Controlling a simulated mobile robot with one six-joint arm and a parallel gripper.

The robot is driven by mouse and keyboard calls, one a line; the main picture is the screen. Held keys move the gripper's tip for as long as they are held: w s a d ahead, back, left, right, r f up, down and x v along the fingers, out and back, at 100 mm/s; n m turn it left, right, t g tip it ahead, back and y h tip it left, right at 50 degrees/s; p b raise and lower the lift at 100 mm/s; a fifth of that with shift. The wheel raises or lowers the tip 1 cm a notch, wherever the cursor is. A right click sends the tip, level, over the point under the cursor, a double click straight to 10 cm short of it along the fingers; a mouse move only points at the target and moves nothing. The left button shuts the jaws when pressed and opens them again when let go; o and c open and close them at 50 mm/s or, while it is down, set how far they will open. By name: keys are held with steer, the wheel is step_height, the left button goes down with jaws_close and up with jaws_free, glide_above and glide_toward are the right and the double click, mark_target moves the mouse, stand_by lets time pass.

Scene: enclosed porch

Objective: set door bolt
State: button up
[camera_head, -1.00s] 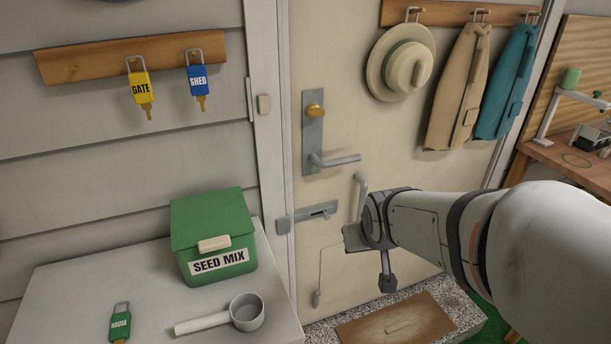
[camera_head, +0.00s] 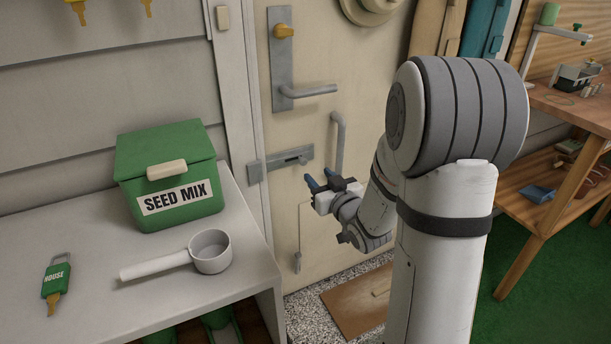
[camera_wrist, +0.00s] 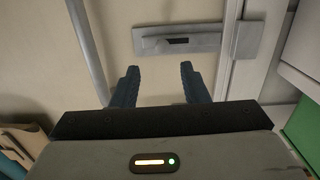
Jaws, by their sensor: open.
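The grey sliding door bolt (camera_head: 290,159) is mounted on the cream door below the lever handle. Its keeper (camera_head: 255,172) sits at the door frame on the left. My gripper (camera_head: 321,181) is open and empty, just below and right of the bolt in the head view. Its two blue fingers (camera_wrist: 157,84) point toward the door, apart from the bolt. Whether the bolt's end sits in the keeper is unclear.
A vertical grey pull handle (camera_head: 338,140) stands close to the gripper. The lever handle (camera_head: 310,91) is above.

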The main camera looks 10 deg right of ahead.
mark_target(304, 162)
steer(key=shift+y, duration=0.3)
steer(key=x, duration=0.8)
steer(key=shift+f+b, duration=0.1)
steer(key=shift+b, duration=0.25)
steer(key=shift+c, duration=0.2)
jaws_close()
steer(key=shift+s, duration=0.1)
